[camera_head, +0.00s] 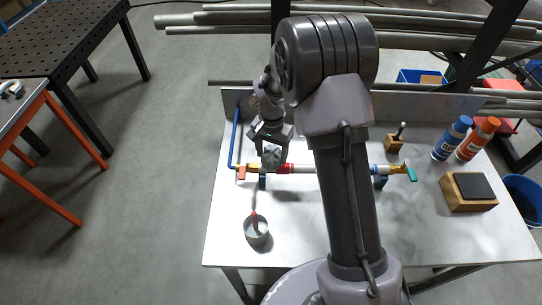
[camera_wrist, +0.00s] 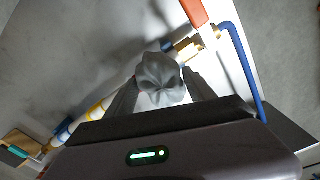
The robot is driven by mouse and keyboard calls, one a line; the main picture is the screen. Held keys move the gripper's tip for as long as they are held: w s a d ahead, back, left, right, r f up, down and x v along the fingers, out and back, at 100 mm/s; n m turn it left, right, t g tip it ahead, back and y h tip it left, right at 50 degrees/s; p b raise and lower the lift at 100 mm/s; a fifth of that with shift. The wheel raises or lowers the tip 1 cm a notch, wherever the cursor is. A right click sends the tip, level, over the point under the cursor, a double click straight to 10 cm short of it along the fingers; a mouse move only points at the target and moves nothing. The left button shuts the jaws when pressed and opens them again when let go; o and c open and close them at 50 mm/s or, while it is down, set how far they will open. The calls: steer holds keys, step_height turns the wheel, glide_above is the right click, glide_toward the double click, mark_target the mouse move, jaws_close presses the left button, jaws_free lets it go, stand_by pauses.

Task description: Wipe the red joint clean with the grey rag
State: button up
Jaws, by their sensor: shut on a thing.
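My gripper (camera_head: 270,143) is shut on the grey rag (camera_head: 274,157), a crumpled lump below the fingertips. The rag also shows between the fingers in the wrist view (camera_wrist: 160,80). The red joint (camera_head: 285,168) is a red band on the horizontal pipe, just right of and below the rag in the head view. I cannot tell whether the rag touches the joint or the pipe. In the wrist view the rag and fingers largely hide this part of the pipe.
The pipe has a red-orange handle (camera_head: 241,173) at left and a green handle (camera_head: 412,174) at right. A metal cup (camera_head: 257,238) holding a brush stands in front. Blue (camera_head: 452,138) and orange (camera_head: 477,138) bottles and a wooden block (camera_head: 450,196) with a dark pad stand right.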

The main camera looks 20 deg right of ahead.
steer(key=shift+d+r, duration=0.1)
steer(key=shift+r, duration=0.6)
steer(key=shift+r+p, duration=1.45)
steer(key=shift+r, duration=0.4)
